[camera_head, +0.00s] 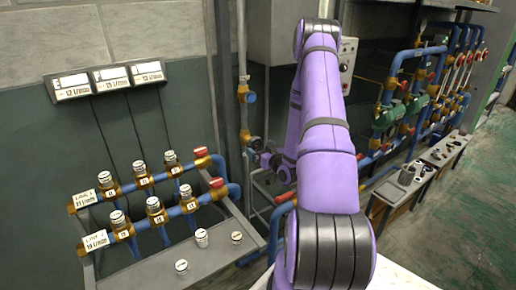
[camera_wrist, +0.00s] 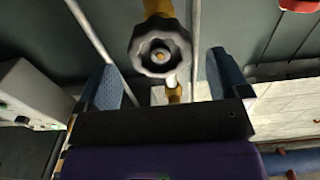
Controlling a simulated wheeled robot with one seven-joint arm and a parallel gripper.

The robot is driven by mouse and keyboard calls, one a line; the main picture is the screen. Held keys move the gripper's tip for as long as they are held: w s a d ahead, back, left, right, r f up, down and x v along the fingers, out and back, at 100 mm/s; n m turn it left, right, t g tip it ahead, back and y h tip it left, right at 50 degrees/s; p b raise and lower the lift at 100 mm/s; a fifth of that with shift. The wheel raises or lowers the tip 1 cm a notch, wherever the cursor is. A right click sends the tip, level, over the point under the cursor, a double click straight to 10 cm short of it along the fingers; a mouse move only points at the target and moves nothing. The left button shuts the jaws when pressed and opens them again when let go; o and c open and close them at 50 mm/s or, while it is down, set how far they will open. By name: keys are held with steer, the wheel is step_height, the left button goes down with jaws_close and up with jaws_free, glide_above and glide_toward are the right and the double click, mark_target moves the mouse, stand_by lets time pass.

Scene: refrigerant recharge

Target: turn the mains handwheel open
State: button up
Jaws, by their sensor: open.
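The handwheel (camera_wrist: 160,54) shows in the wrist view as a dark grey, lobed wheel with a brass-coloured centre, at the upper middle. It sits on a yellow-brass fitting (camera_wrist: 158,8). My gripper (camera_wrist: 162,64) is open, with one blue-grey finger to the left of the wheel and the other to the right. A gap shows between the wheel and each finger in this view; I cannot tell the depth between them. In the head view my purple arm reaches towards the wall pipes, and its end is small and partly hidden behind the arm, so the wheel is not clear there.
A rack of blue pipes with labelled valves (camera_head: 156,209) stands at the left, below three wall displays (camera_head: 109,80). A vertical pipe with a blue-handled valve (camera_head: 250,97) runs beside my arm. More blue pipework (camera_head: 400,100) and grey boxes (camera_head: 403,182) stand at the right. Green floor (camera_head: 455,215) is clear.

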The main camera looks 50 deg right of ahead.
steer(key=shift+x, duration=0.8)
steer(key=shift+c, duration=0.4)
steer(key=shift+s, duration=0.1)
steer(key=c, duration=0.8)
steer(key=n, duration=0.4)
steer(key=shift+n, duration=0.3)
steer(key=n, duration=0.4)
steer(key=shift+n, duration=0.4)
